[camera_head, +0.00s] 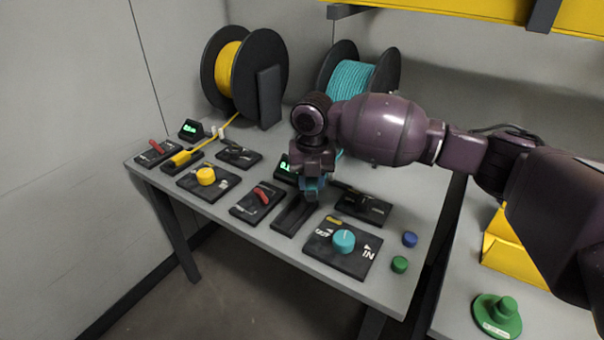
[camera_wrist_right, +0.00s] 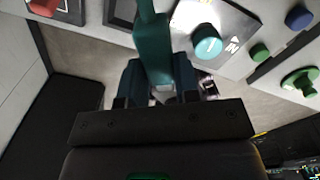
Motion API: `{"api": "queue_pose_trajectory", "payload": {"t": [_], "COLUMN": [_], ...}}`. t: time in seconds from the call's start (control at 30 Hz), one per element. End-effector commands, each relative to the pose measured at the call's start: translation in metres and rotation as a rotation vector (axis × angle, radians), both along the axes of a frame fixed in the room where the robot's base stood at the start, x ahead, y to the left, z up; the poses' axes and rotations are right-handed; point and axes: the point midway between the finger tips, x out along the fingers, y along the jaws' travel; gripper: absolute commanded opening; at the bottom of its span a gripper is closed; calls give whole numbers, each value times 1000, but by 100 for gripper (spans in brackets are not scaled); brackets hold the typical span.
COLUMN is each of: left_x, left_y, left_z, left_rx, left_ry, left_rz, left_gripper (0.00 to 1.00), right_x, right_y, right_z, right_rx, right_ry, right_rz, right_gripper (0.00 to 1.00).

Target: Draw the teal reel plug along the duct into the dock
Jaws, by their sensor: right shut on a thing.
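My right gripper (camera_head: 312,186) is over the black duct (camera_head: 294,216) on the table. It is shut on the teal reel plug, which shows in the right wrist view (camera_wrist_right: 152,50) between the fingers. The teal reel (camera_head: 350,76) stands at the back, partly hidden by my right arm. A short piece of teal cable shows just below the arm. The dock cannot be made out for sure. My left gripper is not in view.
A panel with a yellow knob (camera_head: 206,176), a red switch (camera_head: 262,194) and a panel with a teal knob (camera_head: 343,241) line the front. Blue (camera_head: 409,239) and green (camera_head: 399,264) buttons sit right.

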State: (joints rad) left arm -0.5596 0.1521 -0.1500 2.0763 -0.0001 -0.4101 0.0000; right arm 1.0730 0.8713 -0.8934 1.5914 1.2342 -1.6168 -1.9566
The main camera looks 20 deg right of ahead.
Motion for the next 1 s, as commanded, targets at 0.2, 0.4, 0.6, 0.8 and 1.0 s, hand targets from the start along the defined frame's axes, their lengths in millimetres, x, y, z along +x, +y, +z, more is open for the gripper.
{"api": "queue_pose_trajectory", "payload": {"t": [0.2,0.4,0.6,0.8,1.0], "left_x": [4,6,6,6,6], "left_y": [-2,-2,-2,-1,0], "left_z": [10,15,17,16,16], "left_rx": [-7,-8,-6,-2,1], "left_ry": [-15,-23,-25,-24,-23], "left_rz": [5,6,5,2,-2], "left_gripper": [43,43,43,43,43], "right_x": [-17,-31,-37,-37,-36], "right_y": [-14,-25,-29,-29,-29], "right_z": [2,2,0,0,0], "right_rx": [-2,-2,0,0,0], "right_ry": [-3,-2,-1,0,0], "right_rz": [215,407,488,488,486], "right_gripper": [10,10,10,10,10]}}
